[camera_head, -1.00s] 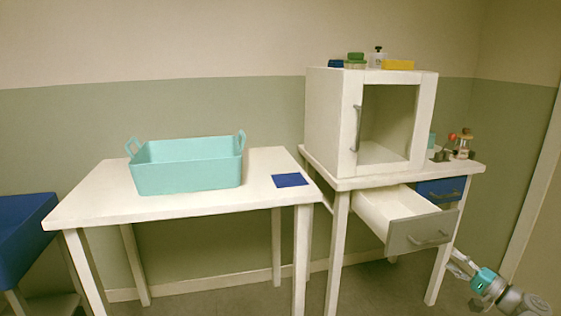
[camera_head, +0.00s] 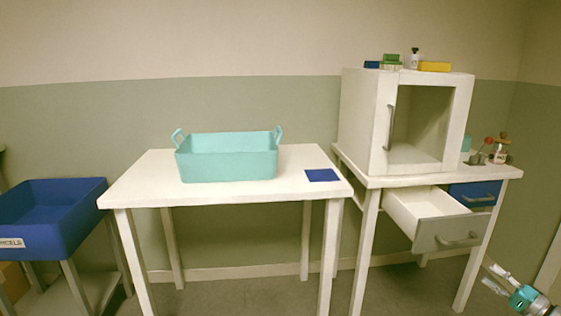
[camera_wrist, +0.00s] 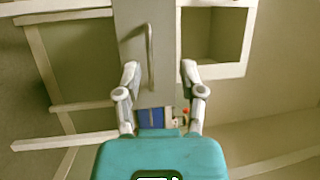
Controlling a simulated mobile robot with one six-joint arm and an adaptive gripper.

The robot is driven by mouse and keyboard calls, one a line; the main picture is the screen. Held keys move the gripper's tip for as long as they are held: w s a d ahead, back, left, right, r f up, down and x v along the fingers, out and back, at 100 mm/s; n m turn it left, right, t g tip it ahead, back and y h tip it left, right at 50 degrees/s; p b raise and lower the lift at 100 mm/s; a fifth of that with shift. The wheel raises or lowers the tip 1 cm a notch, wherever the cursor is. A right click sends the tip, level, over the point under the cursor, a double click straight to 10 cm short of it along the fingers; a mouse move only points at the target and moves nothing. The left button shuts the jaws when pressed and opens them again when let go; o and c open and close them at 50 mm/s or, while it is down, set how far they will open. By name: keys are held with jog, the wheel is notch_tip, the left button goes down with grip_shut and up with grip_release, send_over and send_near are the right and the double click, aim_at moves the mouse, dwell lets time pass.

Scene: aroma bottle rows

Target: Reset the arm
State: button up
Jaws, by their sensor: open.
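My gripper (camera_head: 492,277) is at the lower right of the head view, below and to the right of the pulled-out drawer, partly cut off by the frame edge. In the wrist view my gripper (camera_wrist: 160,70) shows two fingers spread wide with nothing between them. A grey panel with a bar handle (camera_wrist: 150,57) lies beyond the fingers, apart from them.
A white table bears a turquoise basket (camera_head: 228,165) and a blue mat (camera_head: 322,175). An open-fronted white cabinet (camera_head: 382,140) stands on a desk with an open drawer (camera_head: 445,234) and a blue drawer (camera_head: 474,193). A blue bin (camera_head: 75,215) stands left.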

jog(key=w+a+f+n+g+p, duration=0.1)
jog(key=w+a+f+n+g, duration=0.2)
jog(key=a, duration=0.6)
jog(key=w+a+f+n+g+p, duration=0.1)
jog(key=w+a+f+g, duration=0.4)
jog(key=a, duration=0.4)
jog(key=s+a+f+n+g+h+p, duration=0.1)
jog(key=s+a+f+n+g+h, duration=0.3)
jog(key=a, duration=0.6)
jog(key=s+a+f+n+g+h+p, duration=0.15)
jog(key=a+f+n+g+h, duration=0.3)
jog(key=a, duration=0.55)
notch_tip(320, 180, up, 38)
jog(key=p, duration=3.8)
jog(key=shift+f+m+g+h, duration=0.15)
jog(key=shift+m+g+h, duration=0.2)
jog(key=shift+m+g, duration=0.1)
jog(key=shift+w+d, duration=0.1)
jog(key=shift+d, duration=0.05)
